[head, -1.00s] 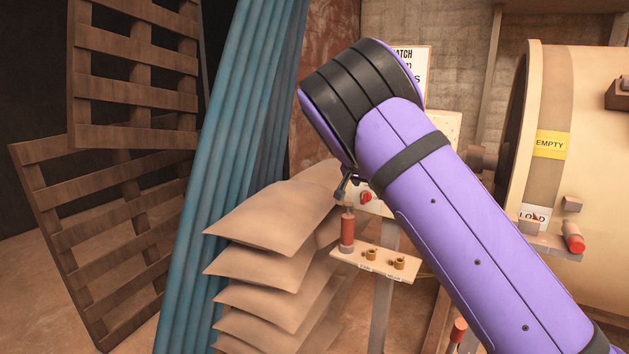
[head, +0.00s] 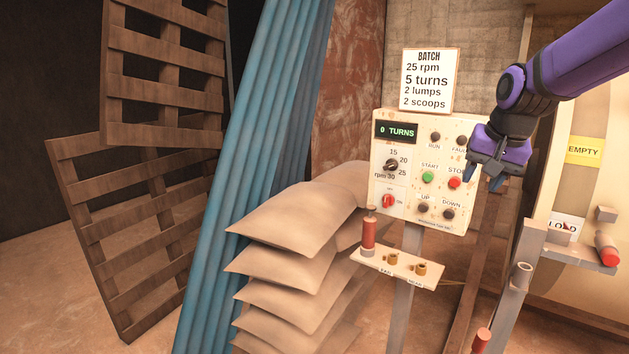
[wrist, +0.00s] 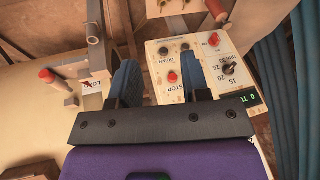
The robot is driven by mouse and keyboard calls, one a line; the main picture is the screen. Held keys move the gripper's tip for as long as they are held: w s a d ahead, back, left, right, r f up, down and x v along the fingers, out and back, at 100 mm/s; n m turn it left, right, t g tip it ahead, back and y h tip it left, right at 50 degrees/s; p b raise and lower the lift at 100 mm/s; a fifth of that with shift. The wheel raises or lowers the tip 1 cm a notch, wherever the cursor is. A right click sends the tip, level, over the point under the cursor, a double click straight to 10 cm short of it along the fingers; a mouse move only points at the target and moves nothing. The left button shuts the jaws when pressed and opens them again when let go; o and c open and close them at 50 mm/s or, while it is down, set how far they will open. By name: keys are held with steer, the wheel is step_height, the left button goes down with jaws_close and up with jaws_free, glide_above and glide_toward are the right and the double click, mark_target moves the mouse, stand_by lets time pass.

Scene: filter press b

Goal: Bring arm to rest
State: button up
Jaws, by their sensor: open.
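My gripper (head: 484,182) is at the right of the head view, at the end of my purple arm. It hangs in front of the right edge of the control panel (head: 408,213) and hides part of it near the STOP button (head: 454,183). In the wrist view its two blue-grey fingers (wrist: 160,85) stand apart with nothing between them. The panel (wrist: 158,94) shows beyond and beside the right finger there. I cannot tell whether the fingers touch the panel.
A small shelf (head: 432,277) with a red-handled tool (head: 368,234) stands below the panel. A drum (head: 590,110) with EMPTY and LOAD labels and a red-ended handle (head: 606,250) is at the right.

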steer(key=s+a+n, duration=0.2)
steer(key=s+n, duration=0.3)
steer(key=s, duration=2.1)
steer(key=shift+s+r+t+h, duration=0.25)
steer(key=shift+s+t+h, duration=0.05)
steer(key=shift+s+t, duration=0.1)
